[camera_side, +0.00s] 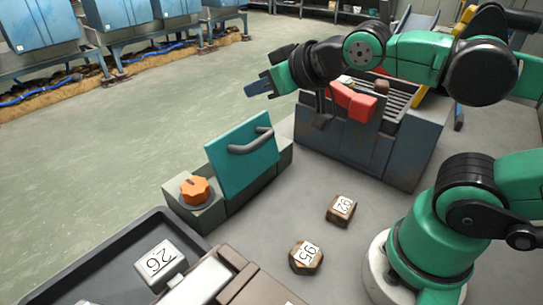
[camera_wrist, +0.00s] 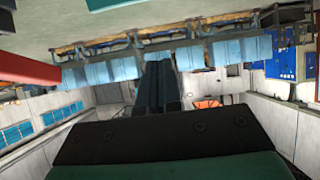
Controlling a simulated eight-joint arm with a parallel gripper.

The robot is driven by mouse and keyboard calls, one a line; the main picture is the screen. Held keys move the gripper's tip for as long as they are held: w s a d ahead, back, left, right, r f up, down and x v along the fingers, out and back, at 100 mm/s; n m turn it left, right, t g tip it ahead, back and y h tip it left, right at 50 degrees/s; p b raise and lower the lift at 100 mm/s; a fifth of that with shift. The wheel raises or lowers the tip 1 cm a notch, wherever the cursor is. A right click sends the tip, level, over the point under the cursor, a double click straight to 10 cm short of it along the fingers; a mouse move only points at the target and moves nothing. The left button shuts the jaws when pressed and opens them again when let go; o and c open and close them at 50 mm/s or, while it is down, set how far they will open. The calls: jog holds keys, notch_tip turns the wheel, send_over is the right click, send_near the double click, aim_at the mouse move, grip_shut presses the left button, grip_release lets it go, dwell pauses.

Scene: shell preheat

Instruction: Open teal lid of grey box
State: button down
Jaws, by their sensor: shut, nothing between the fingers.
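The grey box (camera_side: 211,217) stands left of centre in the side view. Its teal lid (camera_side: 231,173) is a flat panel with a dark grey bar handle (camera_side: 252,141). The panel stands steeply tilted and rises above the grey body; I cannot tell whether there is a gap under it. An orange knob (camera_side: 195,190) sits on the box's left end. My gripper (camera_side: 258,88) is shut and empty, up in the air above the lid and apart from the handle, pointing left.
A dark grey bin (camera_side: 372,152) with a slatted top and a red part (camera_side: 353,101) stands behind, under my arm. Two numbered nuts (camera_side: 341,210) (camera_side: 306,257) lie on the grey surface. A black tray (camera_side: 93,258) holding a numbered block (camera_side: 160,263) is at front left.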

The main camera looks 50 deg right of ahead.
notch_tip(320, 180, up, 12)
jog(key=g, duration=0.7)
send_over(257, 123)
jog(key=s+a, duration=0.4)
notch_tip(257, 123, down, 7)
jog(key=x, duration=0.9)
jog(key=shift+d+f, duration=0.1)
jog(key=shift+f, duration=0.15)
jog(key=s+f, duration=0.2)
jog(key=shift+s+f, duration=0.1)
jog(key=shift+s, duration=0.15)
jog(key=shift+s+f, duration=0.2)
jog(key=shift+s, duration=0.1)
jog(key=shift+s, duration=0.1)
